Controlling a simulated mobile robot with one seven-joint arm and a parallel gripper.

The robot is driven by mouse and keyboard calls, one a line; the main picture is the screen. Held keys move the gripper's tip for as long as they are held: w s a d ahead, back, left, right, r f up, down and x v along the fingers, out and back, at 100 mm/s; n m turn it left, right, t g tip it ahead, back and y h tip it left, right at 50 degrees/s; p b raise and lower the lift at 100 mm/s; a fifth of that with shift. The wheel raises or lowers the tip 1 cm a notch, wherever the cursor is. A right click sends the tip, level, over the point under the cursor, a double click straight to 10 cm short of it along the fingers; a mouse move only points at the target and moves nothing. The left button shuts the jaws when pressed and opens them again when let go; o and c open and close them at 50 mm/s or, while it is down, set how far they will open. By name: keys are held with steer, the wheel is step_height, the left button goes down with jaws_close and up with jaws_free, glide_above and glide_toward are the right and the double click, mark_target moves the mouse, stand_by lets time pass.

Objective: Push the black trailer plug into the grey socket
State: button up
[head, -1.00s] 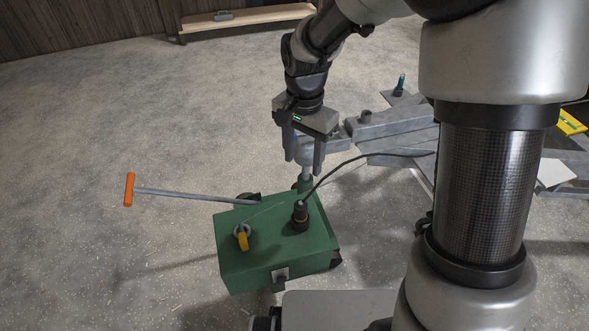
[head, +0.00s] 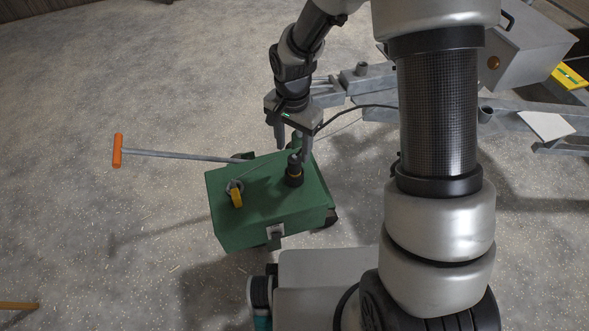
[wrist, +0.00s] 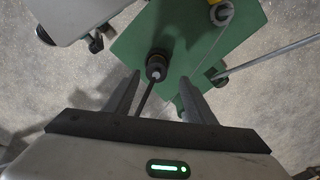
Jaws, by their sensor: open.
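The black plug (head: 294,175), with a thin orange-brown band, stands upright on the green box (head: 260,217). Its black cable rises from its top and runs to the right. A grey round fitting with a yellow flap, seemingly the grey socket (head: 235,186), is on the box top to the left of the plug. It is partly cut off at the top of the wrist view (wrist: 222,13). My gripper (head: 294,150) is open, pointing down over the plug. In the wrist view the plug (wrist: 157,66) lies between the lines of the two fingers, just past their tips; contact is not visible.
A grey bar with an orange handle (head: 118,151) sticks out left from the box. Behind my gripper is the grey metal trailer frame (head: 365,82), with a thin wire crossing towards the socket.

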mark_target(294, 158)
steer(key=f, duration=0.2)
steer(key=f+b, duration=0.1)
steer(key=f, duration=0.1)
steer(key=shift+s+d, duration=0.2)
steer(key=shift+s, duration=0.2)
steer(key=shift+f, duration=0.4)
steer(key=shift+c, duration=0.4)
steer(key=c, duration=1.1)
steer(key=shift+r, duration=0.15)
step_height(294, 158, up, 9)
steer(key=shift+r+p, duration=0.15)
steer(key=shift+p, duration=1)
steer(key=shift+r, duration=0.25)
